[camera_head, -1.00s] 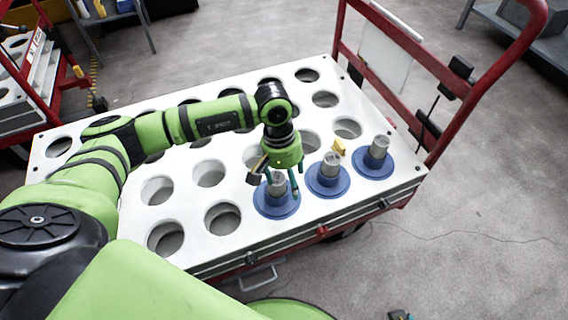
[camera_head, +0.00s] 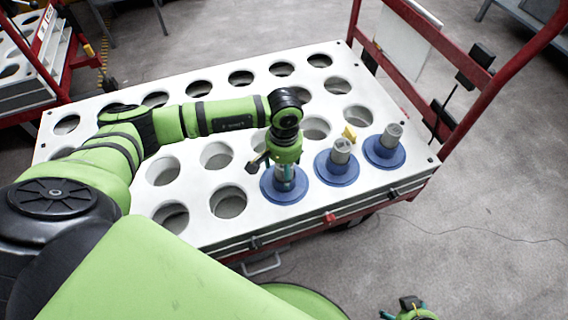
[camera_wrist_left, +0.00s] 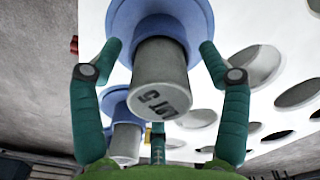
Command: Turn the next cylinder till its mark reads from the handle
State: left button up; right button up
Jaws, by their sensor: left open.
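Three grey cylinders stand upright in blue round bases at the right end of the white holed tray. My left gripper (camera_head: 284,178) points down over the leftmost cylinder, with its base (camera_head: 297,191) showing around it. In the left wrist view the open fingers flank this cylinder (camera_wrist_left: 160,72) with gaps on both sides. Its end face carries a dark mark (camera_wrist_left: 165,103), which appears turned upside down there. The middle cylinder (camera_head: 341,151) and the right cylinder (camera_head: 392,134) stand apart from the gripper. My right gripper (camera_head: 408,314) is partly cut off at the bottom edge.
The white tray (camera_head: 190,236) has several empty holes and lies on a red cart. The cart's red handle (camera_head: 513,72) rises at the right end. A small yellow piece (camera_head: 349,133) stands behind the middle cylinder. Another red cart (camera_head: 62,62) is at the upper left.

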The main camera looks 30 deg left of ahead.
pick_arm(q)
grip_shut()
jog(key=shift+r, duration=0.1)
dwell(0.3)
jog(key=shift+m+b, duration=0.7)
jog(key=shift+b, duration=0.1)
jog(key=shift+m+b, duration=0.45)
jog(key=shift+m, duration=0.15)
jog(key=shift+r, duration=0.1)
jog(key=shift+m, duration=0.3)
